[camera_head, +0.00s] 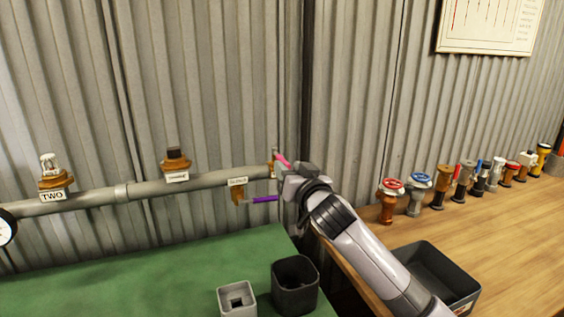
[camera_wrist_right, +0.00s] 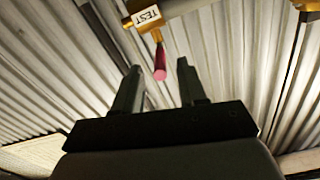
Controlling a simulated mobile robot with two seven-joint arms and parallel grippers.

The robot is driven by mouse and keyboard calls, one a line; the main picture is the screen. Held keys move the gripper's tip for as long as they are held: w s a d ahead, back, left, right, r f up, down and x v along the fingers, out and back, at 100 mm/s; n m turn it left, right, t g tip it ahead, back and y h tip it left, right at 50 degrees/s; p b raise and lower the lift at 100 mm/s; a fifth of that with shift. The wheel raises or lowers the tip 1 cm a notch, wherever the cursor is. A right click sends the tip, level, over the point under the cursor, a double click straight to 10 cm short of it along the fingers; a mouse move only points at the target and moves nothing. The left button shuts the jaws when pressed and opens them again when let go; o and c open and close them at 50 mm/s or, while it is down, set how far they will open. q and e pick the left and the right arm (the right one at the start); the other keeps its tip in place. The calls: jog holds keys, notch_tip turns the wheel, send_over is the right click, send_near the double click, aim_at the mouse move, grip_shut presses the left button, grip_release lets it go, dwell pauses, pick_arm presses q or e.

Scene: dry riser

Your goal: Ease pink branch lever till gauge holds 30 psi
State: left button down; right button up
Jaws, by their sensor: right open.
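The pink branch lever (camera_head: 283,160) is at the right end of the grey pipe (camera_head: 203,182), partly hidden behind my right gripper (camera_head: 288,174). In the right wrist view the lever (camera_wrist_right: 160,66) hangs from a brass valve (camera_wrist_right: 152,28) tagged TEST. Its end shows in the gap between the open fingers of my right gripper (camera_wrist_right: 159,72). I cannot tell whether either finger touches it. The gauge (camera_head: 5,228) is cut off at the left edge, and its reading cannot be told. My left gripper is out of view.
A purple lever (camera_head: 265,199) sticks out just below the pipe, close to my right gripper. Two open containers (camera_head: 295,290) (camera_head: 237,300) stand on the green bench (camera_head: 150,275). A dark tray (camera_head: 432,272) and several valves (camera_head: 389,200) are on the wooden bench (camera_head: 525,225).

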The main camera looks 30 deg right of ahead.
aim_at(284, 160)
jog(key=shift+p+x, duration=0.3)
jog(key=shift+x, duration=1.8)
grip_shut()
